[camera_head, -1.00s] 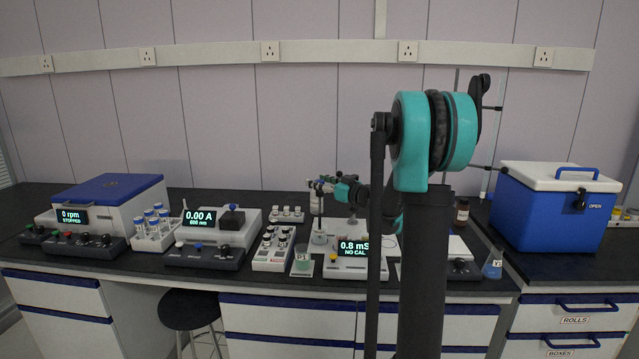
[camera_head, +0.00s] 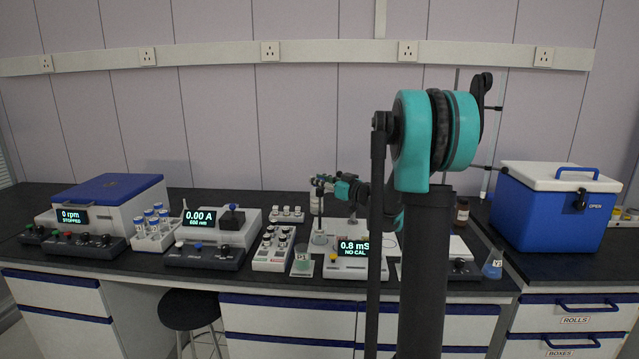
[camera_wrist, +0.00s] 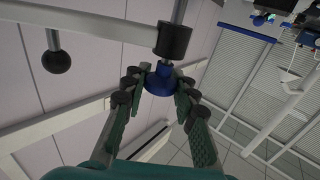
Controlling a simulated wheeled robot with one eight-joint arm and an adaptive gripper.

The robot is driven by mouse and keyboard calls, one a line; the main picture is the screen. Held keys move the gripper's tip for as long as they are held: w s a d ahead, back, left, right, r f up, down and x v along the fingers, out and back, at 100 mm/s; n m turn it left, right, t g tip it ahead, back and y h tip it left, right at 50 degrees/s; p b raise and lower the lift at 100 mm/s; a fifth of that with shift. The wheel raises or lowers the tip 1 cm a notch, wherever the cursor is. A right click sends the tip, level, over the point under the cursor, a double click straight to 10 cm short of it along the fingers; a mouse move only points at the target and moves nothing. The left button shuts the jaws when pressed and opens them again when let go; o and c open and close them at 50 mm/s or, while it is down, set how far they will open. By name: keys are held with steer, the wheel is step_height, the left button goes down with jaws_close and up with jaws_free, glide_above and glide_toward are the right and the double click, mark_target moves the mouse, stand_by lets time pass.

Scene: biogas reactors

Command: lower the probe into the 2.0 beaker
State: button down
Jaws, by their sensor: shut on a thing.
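My gripper (camera_head: 326,181) is at the back middle of the bench, beside an upright dark rod (camera_head: 316,203). In the wrist view its fingers (camera_wrist: 160,84) are shut on a blue knob-like part (camera_wrist: 160,81). That part adjoins a black collar (camera_wrist: 173,40) on a metal rod; whether it belongs to the probe is unclear. A small clear beaker (camera_head: 319,237) stands at the rod's foot. A second beaker (camera_head: 302,264) with greenish liquid stands nearer the front. No 2.0 label is readable on either. The probe tip is too small to make out.
A meter (camera_head: 354,248) reading 0.8 mS, NO CAL stands right of the greenish beaker. A white bar and a black ball (camera_wrist: 57,62) are near my fingers. My arm hides part of the bench.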

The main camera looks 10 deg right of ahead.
step_height(320, 180, up, 8)
steer(key=shift+f, duration=0.2)
steer(key=c, duration=1.2)
jaws_free()
steer(key=shift+o, duration=0.2)
steer(key=v, duration=1.2)
steer(key=shift+d, duration=0.1)
